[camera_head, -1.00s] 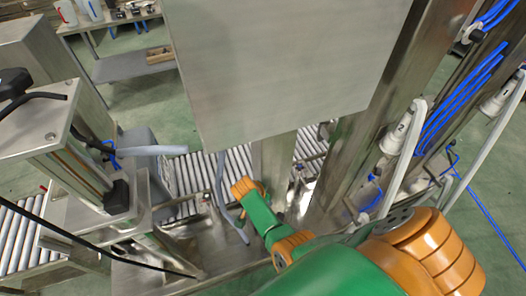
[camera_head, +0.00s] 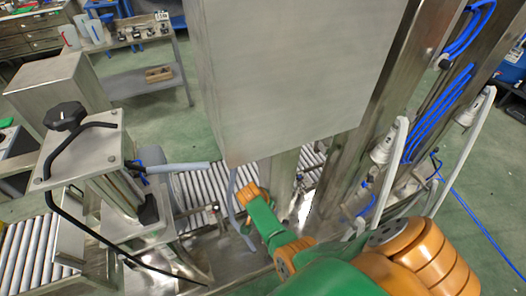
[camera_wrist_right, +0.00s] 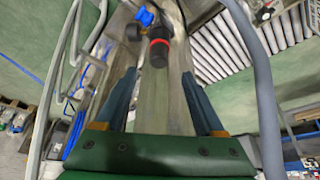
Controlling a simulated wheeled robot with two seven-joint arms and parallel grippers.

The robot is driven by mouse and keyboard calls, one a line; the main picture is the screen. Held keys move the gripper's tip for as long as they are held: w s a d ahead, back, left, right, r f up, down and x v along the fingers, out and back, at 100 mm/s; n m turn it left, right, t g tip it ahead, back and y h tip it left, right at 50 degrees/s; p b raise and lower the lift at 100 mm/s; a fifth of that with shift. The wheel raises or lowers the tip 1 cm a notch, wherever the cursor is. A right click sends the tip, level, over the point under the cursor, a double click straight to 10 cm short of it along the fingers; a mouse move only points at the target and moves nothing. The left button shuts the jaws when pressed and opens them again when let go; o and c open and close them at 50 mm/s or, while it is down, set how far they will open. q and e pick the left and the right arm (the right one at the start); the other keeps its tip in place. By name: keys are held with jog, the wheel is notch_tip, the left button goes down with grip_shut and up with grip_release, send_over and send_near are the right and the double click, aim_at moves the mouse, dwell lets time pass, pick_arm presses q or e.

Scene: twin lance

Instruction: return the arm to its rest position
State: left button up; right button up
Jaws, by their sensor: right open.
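My right arm, green and orange, comes in from the bottom right of the head view and reaches toward the middle, in front of the steel frame. Its gripper fingers cannot be made out there. In the right wrist view my right gripper (camera_wrist_right: 158,75) is open, its two dark fingers apart with nothing between them. A black cylinder with a red ring (camera_wrist_right: 159,50) shows beyond the fingertips, apart from them. Two pale lance handles with white hoses, a nearer one (camera_head: 383,152) and a farther one (camera_head: 468,116), hang at the right. My left gripper is not in view.
A large steel box (camera_head: 285,75) hangs above my forearm. A steel post (camera_head: 365,150) stands close right of it. A roller conveyor (camera_head: 200,190) runs behind. A steel stand with a black knob (camera_head: 65,115) is at left. Green floor is open farther back.

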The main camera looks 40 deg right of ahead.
jog(key=s+a+f+n+y, duration=0.2)
jog(key=s+a+f+n, duration=0.2)
jog(key=s+f+n, duration=0.65)
jog(key=s+a+f+n+y, duration=0.1)
jog(key=s+f+n, duration=0.1)
jog(key=s, duration=0.7)
jog(key=s+f+n+y, duration=0.1)
jog(key=s+f+n, duration=0.2)
jog(key=s, duration=0.7)
jog(key=shift+s+a+f+g, duration=0.15)
jog(key=shift+a+f+g, duration=0.25)
jog(key=shift+f, duration=0.45)
